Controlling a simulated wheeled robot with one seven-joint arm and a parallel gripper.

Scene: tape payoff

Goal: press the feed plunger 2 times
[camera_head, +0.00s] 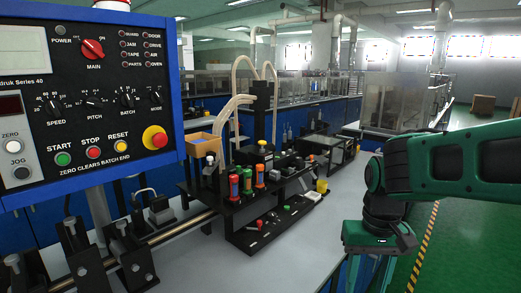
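A black station (265,215) stands on the grey bench in the middle of the view. I cannot tell which part is the feed plunger. My gripper (369,283) points down at the lower right, well right of the station and apart from it. Its fingers look spread and empty; their tips are cut off by the frame edge.
A blue control panel (90,175) with knobs and START, STOP and RESET buttons fills the left. A rail with black clamps (125,250) runs along the near left bench. An orange-brown box (203,145) stands behind the station. Bare bench (310,240) lies between station and gripper.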

